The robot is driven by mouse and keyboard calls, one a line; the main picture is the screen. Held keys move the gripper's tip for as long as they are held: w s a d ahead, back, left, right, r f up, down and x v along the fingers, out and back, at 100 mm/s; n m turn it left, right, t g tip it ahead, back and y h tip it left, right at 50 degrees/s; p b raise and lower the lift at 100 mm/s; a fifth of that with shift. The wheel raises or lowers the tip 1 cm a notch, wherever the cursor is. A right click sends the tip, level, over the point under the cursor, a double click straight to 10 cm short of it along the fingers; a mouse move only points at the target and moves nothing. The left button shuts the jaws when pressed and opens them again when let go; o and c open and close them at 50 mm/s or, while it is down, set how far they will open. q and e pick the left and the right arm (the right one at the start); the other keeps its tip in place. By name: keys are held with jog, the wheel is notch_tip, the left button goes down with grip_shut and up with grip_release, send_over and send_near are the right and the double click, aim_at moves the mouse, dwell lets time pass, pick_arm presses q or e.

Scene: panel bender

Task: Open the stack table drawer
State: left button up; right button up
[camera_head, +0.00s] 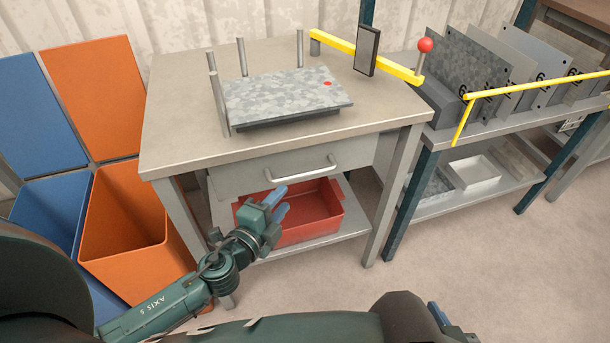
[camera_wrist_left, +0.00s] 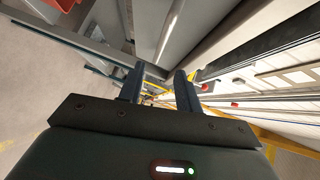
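The stack table (camera_head: 185,130) stands ahead of me with a grey drawer (camera_head: 240,177) under its top. The drawer looks shut or nearly so. Its bar handle (camera_head: 302,174) runs across the front. My left gripper (camera_head: 281,202) is in front of and below the drawer, a little left of and below the handle, and apart from it. Its blue fingers are spread with nothing between them, as the left wrist view (camera_wrist_left: 160,88) also shows. My right gripper (camera_head: 446,322) shows only partly at the bottom edge, so its opening is unclear.
A red bin (camera_head: 310,212) sits on the lower shelf, close behind my left gripper. Metal sheets (camera_head: 285,92) lie between posts on the tabletop. Orange (camera_head: 125,225) and blue (camera_head: 55,210) bins stand left. A rack of plates (camera_head: 465,70) stands right. Floor in front is clear.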

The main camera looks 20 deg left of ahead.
aim_at(304, 175)
pick_arm(q)
jog(key=x, duration=1.1)
jog(key=shift+w, duration=0.25)
grip_shut()
